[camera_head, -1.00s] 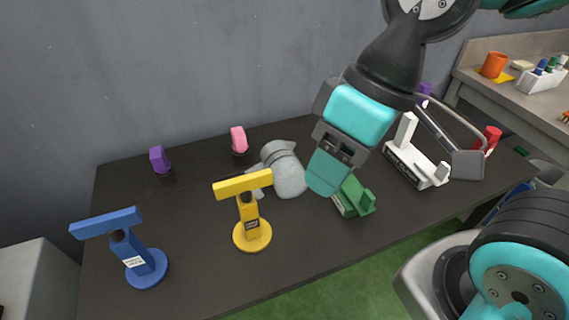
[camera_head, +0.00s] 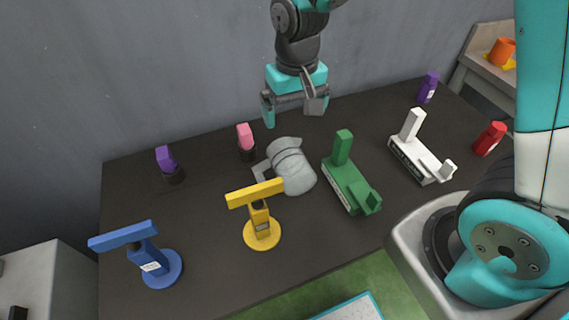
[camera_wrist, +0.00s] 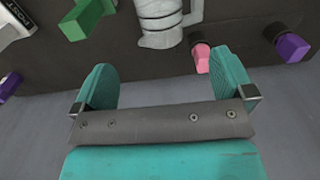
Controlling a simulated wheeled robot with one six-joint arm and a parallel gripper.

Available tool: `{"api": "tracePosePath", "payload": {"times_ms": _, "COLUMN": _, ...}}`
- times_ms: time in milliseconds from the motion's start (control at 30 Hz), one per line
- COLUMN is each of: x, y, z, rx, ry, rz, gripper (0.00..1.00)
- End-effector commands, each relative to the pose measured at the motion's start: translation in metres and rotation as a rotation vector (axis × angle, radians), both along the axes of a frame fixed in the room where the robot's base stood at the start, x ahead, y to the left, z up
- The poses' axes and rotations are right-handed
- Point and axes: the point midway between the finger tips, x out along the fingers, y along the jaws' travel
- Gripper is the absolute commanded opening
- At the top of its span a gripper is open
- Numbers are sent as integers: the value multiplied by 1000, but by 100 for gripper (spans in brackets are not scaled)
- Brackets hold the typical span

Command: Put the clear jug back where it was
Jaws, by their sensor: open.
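The clear jug (camera_head: 296,172) looks pale grey and see-through, with its handle (camera_head: 262,171) towards the left. It is on the dark table, between the yellow T-shaped stand and the green stand; I cannot tell for sure if it is upright. My gripper (camera_head: 292,108) is open and empty, behind and above the jug near the wall, apart from it. In the wrist view the jug (camera_wrist: 160,22) is at the top middle, beyond the two teal fingers (camera_wrist: 165,82). Part of the jug is cut off there.
A blue stand (camera_head: 155,262) is at left; green (camera_head: 350,185) and white (camera_head: 420,158) stands are at right. Bare table lies front right of the yellow stand.

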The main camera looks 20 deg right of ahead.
Motion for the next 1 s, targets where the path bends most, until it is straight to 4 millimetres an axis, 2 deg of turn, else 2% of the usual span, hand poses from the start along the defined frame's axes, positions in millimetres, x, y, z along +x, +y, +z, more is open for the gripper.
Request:
{"api": "tracePosePath", "payload": {"times_ms": 167, "x": 4, "y": -4, "z": -26, "rx": -20, "ry": 9, "rz": -23, "gripper": 100}}
{"api": "tracePosePath", "payload": {"times_ms": 500, "x": 4, "y": -4, "z": -101, "rx": -18, "ry": 8, "rz": -22, "gripper": 100}}
{"api": "tracePosePath", "payload": {"times_ms": 633, "x": 4, "y": -4, "z": -119, "rx": -17, "ry": 6, "rz": -22, "gripper": 100}}
{"api": "tracePosePath", "payload": {"times_ms": 867, "x": 5, "y": -3, "z": -133, "rx": -16, "ry": 4, "rz": -21, "gripper": 100}}
{"api": "tracePosePath", "payload": {"times_ms": 1000, "x": 6, "y": -2, "z": -152, "rx": -17, "ry": 7, "rz": -22, "gripper": 100}}
